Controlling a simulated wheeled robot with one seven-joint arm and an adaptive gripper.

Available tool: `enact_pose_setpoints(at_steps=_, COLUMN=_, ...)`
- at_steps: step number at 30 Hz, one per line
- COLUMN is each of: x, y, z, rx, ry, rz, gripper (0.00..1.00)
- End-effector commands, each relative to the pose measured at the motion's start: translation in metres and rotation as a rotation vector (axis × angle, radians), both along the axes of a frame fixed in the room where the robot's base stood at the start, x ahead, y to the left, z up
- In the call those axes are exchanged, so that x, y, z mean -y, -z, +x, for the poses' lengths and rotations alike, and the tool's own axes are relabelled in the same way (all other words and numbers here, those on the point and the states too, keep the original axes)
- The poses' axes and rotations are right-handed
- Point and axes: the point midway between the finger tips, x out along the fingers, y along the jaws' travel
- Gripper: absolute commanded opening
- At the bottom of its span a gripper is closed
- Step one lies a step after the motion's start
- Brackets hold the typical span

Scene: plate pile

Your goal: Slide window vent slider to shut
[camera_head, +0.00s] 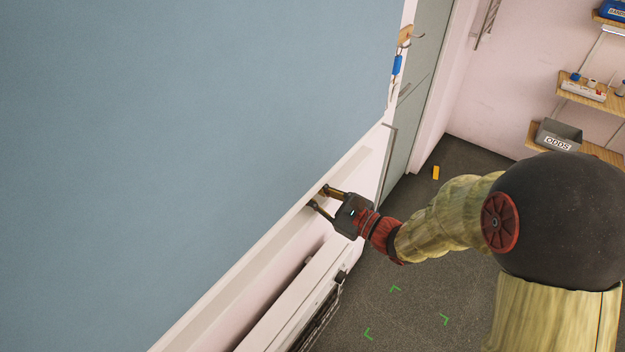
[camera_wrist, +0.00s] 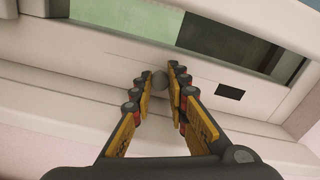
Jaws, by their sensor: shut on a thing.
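The window vent slider shows in the wrist view as a pale strip with a small round grey knob (camera_wrist: 159,80). Above it is a slot with a light green part (camera_wrist: 125,17) on the left and a darker part (camera_wrist: 215,38) to its right. My gripper (camera_wrist: 160,84) has its two yellow-padded fingers closed on either side of the knob. In the head view my gripper (camera_head: 322,197) reaches to the white frame (camera_head: 250,258) under the large blue pane; its fingertips partly hide the knob there.
A small black rectangle (camera_wrist: 229,91) sits on the frame right of the knob. In the head view a white radiator-like unit (camera_head: 290,300) stands below the ledge. A blue-handled item (camera_head: 397,66) hangs at upper right. Shelves with a grey ODDS bin (camera_head: 557,135) are farther right.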

Motion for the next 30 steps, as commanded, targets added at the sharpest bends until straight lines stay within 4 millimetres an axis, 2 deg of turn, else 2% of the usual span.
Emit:
enact_pose_setpoints(at_steps=10, x=-0.0033, y=0.0003, z=-0.0046, rx=-0.001, ry=-0.003, rz=0.001, gripper=0.0)
enact_pose_setpoints(at_steps=11, x=-0.0034, y=0.0004, z=-0.0047, rx=-0.001, ry=-0.003, rz=0.001, gripper=0.18)
enact_pose_setpoints(at_steps=18, x=-0.0031, y=0.0001, z=-0.0042, rx=0.0, ry=-0.002, rz=0.0, gripper=0.31)
enact_pose_setpoints(at_steps=21, x=-0.0029, y=0.0001, z=-0.0039, rx=0.0, ry=-0.001, rz=0.001, gripper=0.35)
enact_pose_setpoints(at_steps=30, x=-0.001, y=-0.0001, z=-0.0043, rx=0.0, ry=0.0, rz=0.0, gripper=0.35)
